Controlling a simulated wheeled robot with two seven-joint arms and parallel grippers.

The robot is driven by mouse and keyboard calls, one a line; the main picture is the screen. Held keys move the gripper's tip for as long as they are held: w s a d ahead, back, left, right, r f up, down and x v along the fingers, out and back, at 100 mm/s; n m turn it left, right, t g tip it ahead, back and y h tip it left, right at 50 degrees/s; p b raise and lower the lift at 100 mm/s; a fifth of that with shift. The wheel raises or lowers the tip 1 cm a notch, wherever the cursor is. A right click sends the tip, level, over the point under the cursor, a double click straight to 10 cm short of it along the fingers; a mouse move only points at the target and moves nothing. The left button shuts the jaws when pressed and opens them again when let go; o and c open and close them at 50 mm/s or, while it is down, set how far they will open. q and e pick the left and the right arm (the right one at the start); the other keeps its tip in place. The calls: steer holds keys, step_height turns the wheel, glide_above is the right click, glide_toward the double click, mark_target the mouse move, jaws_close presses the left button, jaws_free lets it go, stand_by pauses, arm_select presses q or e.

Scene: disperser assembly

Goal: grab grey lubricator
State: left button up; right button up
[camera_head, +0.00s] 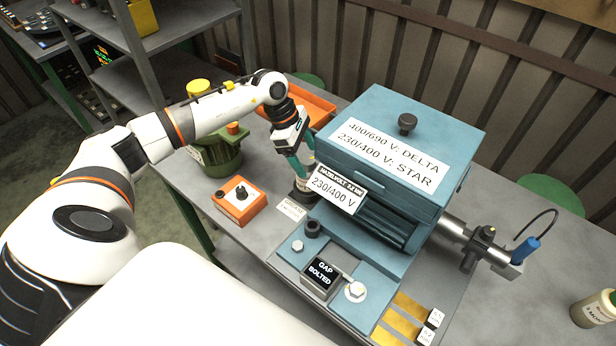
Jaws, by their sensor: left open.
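My left gripper (302,169) reaches down from the left arm, its teal fingers open, between the orange box and the blue motor housing. A small dark grey cylinder (303,193) with a pale band, seemingly the grey lubricator, stands on the table right below the fingertips. The fingers hide its upper part, and I cannot tell whether they touch it. A small white label (291,209) lies in front of it. A cream jar with a printed label (597,307) stands at the right edge. My right gripper is not in view.
The blue motor housing (395,150) stands close to the right of the gripper. An orange box with a black knob (240,200), a green canister (217,153) and an orange tray (313,106) stand around it. The grey table (560,265) is mostly clear at the right.

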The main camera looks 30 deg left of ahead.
mark_target(308, 180)
arm_select(q)
steer(key=p+x, duration=0.2)
steer(key=x, duration=0.1)
steer(key=shift+f, duration=0.3)
steer(key=shift+d+f, duration=0.15)
steer(key=shift+f, duration=0.3)
steer(key=shift+w, duration=0.1)
steer(key=c, duration=1.5)
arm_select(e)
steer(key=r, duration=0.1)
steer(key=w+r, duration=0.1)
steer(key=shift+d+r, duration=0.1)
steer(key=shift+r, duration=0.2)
arm_select(q)
steer(key=shift+r, duration=0.2)
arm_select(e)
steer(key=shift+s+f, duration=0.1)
